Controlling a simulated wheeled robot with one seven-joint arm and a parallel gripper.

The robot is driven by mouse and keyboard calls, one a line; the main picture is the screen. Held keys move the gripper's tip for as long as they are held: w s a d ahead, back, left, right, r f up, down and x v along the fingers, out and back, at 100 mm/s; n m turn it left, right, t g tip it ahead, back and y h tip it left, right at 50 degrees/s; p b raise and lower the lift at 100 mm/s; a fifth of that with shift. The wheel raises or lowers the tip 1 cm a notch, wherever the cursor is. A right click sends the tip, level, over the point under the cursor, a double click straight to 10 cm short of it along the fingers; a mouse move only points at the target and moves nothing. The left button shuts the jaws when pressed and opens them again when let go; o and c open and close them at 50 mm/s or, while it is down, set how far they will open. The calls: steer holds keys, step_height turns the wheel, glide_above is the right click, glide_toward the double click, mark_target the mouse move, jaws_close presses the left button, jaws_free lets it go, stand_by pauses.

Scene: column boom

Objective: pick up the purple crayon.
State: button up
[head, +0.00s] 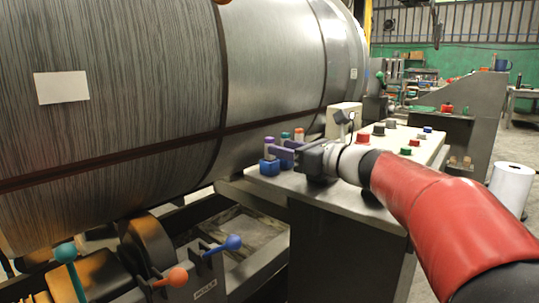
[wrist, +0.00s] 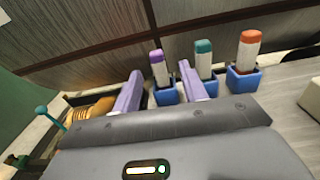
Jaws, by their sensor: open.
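The purple crayon (wrist: 158,68), white-bodied with a purple tip, stands upright in a blue square holder (wrist: 166,96). In the head view the purple crayon (head: 269,144) is the leftmost of a row on the grey cabinet's edge. My gripper (wrist: 160,72) is open, with one lilac finger on each side of the crayon in the wrist view. I see no contact, and cannot tell whether the crayon is between the fingertips or just beyond them. In the head view my gripper (head: 282,154) is beside the blue holder and partly hides the row.
A teal crayon (wrist: 204,60) and an orange crayon (wrist: 248,48) stand in blue holders to the right; the teal one is close to my right finger. A huge ribbed drum (head: 130,100) rises behind the row. Several coloured buttons (head: 405,151) are on the cabinet top.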

steer(key=x, duration=0.5)
steer(key=shift+a+p, duration=0.1)
steer(key=shift+p, duration=0.2)
jaws_close()
